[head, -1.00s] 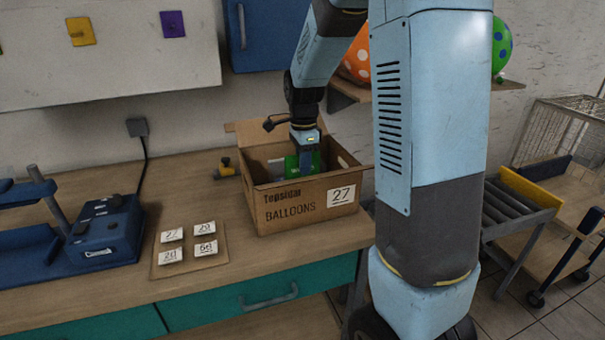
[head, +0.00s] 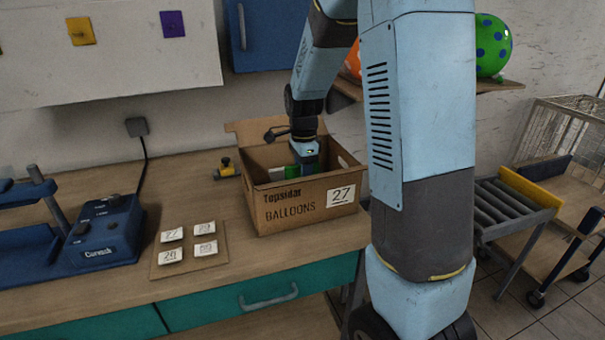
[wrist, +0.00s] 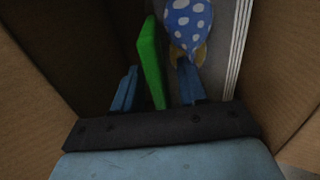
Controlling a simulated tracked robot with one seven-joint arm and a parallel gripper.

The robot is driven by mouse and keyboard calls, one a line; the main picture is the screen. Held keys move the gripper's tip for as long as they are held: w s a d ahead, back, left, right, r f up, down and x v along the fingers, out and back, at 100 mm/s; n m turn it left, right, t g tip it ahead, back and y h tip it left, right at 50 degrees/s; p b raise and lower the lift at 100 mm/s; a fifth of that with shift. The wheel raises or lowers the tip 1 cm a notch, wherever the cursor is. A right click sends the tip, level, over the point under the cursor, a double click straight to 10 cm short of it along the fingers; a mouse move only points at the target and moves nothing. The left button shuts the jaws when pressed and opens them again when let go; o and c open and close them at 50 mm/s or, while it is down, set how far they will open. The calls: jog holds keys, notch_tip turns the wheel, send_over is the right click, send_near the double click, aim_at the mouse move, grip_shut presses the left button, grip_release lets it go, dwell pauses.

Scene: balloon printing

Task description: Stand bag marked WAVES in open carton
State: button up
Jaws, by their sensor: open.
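The open carton (head: 290,208), marked Topsidar BALLOONS 27, stands on the bench with its back flap up. My gripper (head: 304,168) is down inside it. In the wrist view the fingers of my gripper (wrist: 156,84) are apart. A thin green bag (wrist: 151,60) stands on edge between them, slightly tilted, with a gap visible on each side. Its green also shows in the head view (head: 292,172). I cannot read WAVES on it. Beside it are a blue piece with white dots (wrist: 188,20) and a grey surface with white stripes (wrist: 226,45). The bag's lower end is hidden.
Carton walls (wrist: 35,60) are close on both sides of my gripper. A card with several number tags (head: 190,249) lies left of the carton. A blue machine (head: 105,235) stands farther left. A roller conveyor (head: 505,210) is at the right.

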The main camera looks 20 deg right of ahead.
notch_tip(320, 180, up, 11)
jog(key=shift+f, duration=0.1)
jog(key=shift+r, duration=0.6)
jog(key=shift+s+r, duration=0.2)
jog(key=shift+r, duration=0.05)
jog(key=s+r+n+t, duration=0.2)
jog(key=s+r+n, duration=0.1)
jog(key=s+n, duration=0.6)
jog(key=s+r+n+t, duration=0.3)
jog(key=s+n, duration=0.5)
jog(key=s, duration=0.7)
jog(key=shift+s+a+n+t, duration=0.3)
jog(key=shift+a+n, duration=0.1)
